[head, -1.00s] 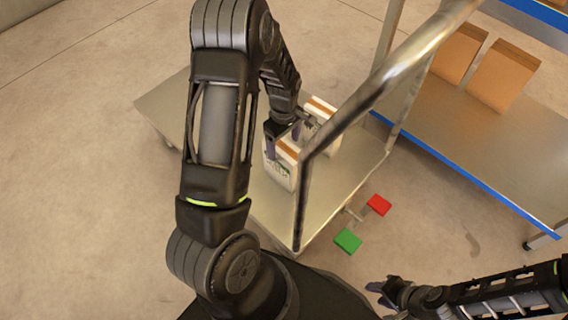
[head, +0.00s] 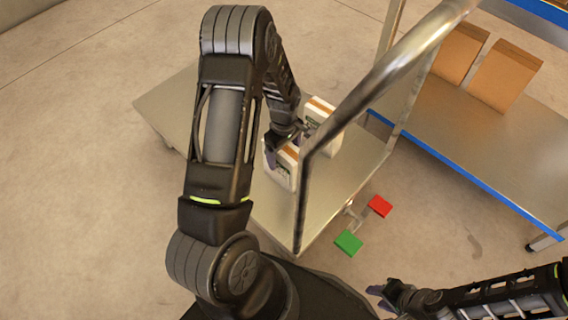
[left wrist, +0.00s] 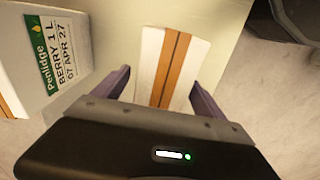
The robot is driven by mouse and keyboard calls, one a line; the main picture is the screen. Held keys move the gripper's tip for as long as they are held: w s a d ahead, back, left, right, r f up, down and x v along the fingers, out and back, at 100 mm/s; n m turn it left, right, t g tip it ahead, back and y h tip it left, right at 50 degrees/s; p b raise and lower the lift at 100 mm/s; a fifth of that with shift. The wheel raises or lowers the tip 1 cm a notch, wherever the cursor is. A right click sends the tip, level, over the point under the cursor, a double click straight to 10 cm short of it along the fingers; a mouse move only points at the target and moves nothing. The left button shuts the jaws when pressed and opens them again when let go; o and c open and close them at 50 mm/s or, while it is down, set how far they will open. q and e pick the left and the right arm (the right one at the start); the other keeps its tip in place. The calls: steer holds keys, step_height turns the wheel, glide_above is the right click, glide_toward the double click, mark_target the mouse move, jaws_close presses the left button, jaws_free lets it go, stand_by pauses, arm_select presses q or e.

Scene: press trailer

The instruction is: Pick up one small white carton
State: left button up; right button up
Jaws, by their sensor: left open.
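Two small white cartons with orange-brown stripes on top stand on the trolley's flat deck (head: 330,190). The near carton (head: 284,172) is partly hidden by my left gripper (head: 286,142); the far carton (head: 326,122) stands just behind it to the right. In the left wrist view, a striped carton top (left wrist: 172,62) shows between the open fingers of my left gripper (left wrist: 160,80), one on each side. Another carton (left wrist: 42,62) with a green and white label is at the left there. My right gripper (head: 376,292) is low at the right, away from the cartons; its jaw opening is unclear.
The trolley's metal handle (head: 350,112) rises close to the right of the cartons. A red pedal (head: 380,206) and a green pedal (head: 348,242) are at its near end. A blue-edged shelf (head: 480,140) at the right holds brown boxes (head: 502,76).

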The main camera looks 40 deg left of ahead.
arm_select(q)
steer(key=shift+c, duration=0.3)
jaws_close()
stand_by(0.7)
steer(key=shift+r, duration=0.1)
